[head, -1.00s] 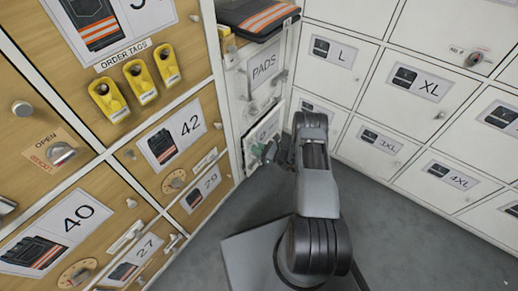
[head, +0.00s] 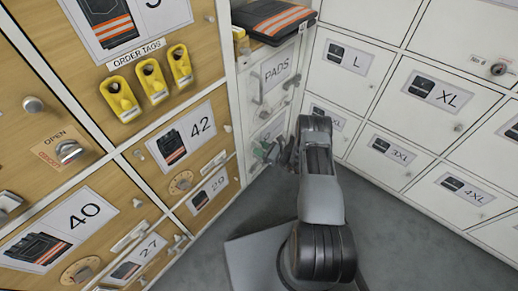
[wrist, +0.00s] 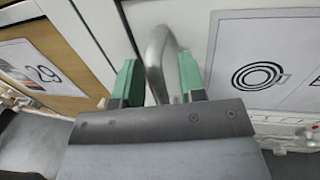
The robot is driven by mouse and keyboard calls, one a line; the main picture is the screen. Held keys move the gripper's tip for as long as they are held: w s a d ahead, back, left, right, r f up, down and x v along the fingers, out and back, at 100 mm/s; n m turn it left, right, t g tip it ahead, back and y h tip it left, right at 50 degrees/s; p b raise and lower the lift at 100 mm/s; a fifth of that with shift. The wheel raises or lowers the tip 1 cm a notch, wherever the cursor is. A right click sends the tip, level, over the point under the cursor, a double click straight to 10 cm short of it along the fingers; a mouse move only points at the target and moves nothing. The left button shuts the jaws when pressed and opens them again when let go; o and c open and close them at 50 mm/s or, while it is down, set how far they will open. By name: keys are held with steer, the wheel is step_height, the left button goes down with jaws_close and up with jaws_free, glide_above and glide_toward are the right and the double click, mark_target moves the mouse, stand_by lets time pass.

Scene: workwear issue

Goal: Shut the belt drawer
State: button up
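The belt drawer (wrist: 226,74) has a white front, a label with a coiled-belt picture and a silver bar handle (wrist: 158,48). In the head view it is the low drawer (head: 271,129) under the PADS drawer, partly hidden by my arm. Its front looks about level with the cabinet there; any small gap is hard to see. My gripper (wrist: 159,80) has its green fingers apart, one on each side of the handle. The right finger is close to the bar; I cannot tell if it touches. My gripper also shows in the head view (head: 266,152).
The PADS drawer (head: 275,72) is above, with a dark orange-striped garment (head: 272,20) on top of the cabinet. Wooden lockers (head: 200,128) with yellow tags stand left, white lockers (head: 440,95) right. Grey floor (head: 400,220) is clear at lower right.

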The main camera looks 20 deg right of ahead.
steer(key=p+v, duration=0.3)
steer(key=v, duration=1)
steer(key=shift+s+d, duration=0.15)
steer(key=shift+s, duration=0.1)
steer(key=s+a+r+n+g+p, duration=0.1)
steer(key=a+r+n+g+p, duration=0.35)
steer(key=r, duration=0.75)
steer(key=a+r+n+g+h+p, duration=0.1)
steer(key=a+r+n+g+p, duration=0.35)
steer(key=r, duration=0.85)
steer(key=s+a+r+n+g+p, duration=0.1)
steer(key=a+r+n+g+p, duration=0.15)
steer(key=r+n+p, duration=0.65)
steer(key=s+r+n+h+p, duration=0.3)
steer(key=s+r+h+p, duration=0.1)
steer(key=r, duration=0.8)
steer(key=s+a+r+n+t+h+p, duration=0.1)
steer(key=s+r+n+h+p, duration=0.2)
steer(key=r, duration=0.9)
steer(key=s+r+n+t+h+p, duration=0.1)
steer(key=s+r+n+h+p, duration=0.2)
steer(key=s+r+p, duration=0.5)
step_height(320, 180, up, 5)
steer(key=shift+s+a+h, duration=0.15)
steer(key=shift+a+h, duration=0.2)
steer(key=shift+h, duration=0.55)
steer(key=shift+c, duration=0.3)
